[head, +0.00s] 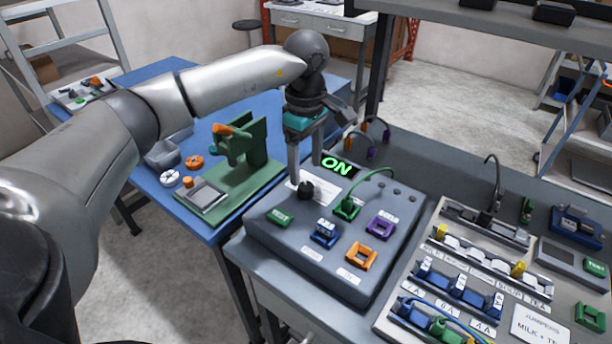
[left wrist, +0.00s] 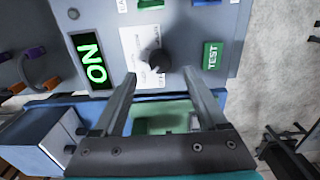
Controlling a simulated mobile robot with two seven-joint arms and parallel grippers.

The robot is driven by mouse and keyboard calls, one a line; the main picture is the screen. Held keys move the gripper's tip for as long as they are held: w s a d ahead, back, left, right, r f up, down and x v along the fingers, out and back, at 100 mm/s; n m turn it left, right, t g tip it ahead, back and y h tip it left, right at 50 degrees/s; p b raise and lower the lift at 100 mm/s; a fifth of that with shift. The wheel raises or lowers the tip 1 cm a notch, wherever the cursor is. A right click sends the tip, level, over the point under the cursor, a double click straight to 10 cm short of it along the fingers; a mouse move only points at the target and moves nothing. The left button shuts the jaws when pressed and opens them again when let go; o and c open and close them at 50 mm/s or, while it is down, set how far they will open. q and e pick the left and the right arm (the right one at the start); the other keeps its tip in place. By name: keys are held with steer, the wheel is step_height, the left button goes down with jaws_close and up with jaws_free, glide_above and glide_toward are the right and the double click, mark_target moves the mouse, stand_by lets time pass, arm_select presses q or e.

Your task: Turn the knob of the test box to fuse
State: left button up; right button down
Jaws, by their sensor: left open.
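The test box (head: 290,240) is a grey box with a sloped top at the front of the grey bench. Its display (head: 338,166) is lit green and reads ON. The black round knob (head: 306,189) sits on a white label plate on the box's top. In the left wrist view the knob (left wrist: 155,61) lies just beyond my fingertips, roughly between them. My left gripper (head: 307,172) points down at the knob with its fingers apart; I cannot tell whether they touch it. The label words around the knob are too small to read. My right gripper is not in view.
A green TEST button (head: 279,217), coloured sockets and a green cable (head: 368,183) are on the box. A rack of jumpers (head: 470,255) stands to the right. A green press (head: 245,150) stands on the blue table to the left.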

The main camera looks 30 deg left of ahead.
mark_target(306, 187)
arm_select(q)
step_height(306, 187, up, 11)
steer(key=shift+f+p, duration=0.15)
steer(key=shift+p, duration=0.2)
steer(key=shift+s+f, duration=0.1)
stand_by(0.3)
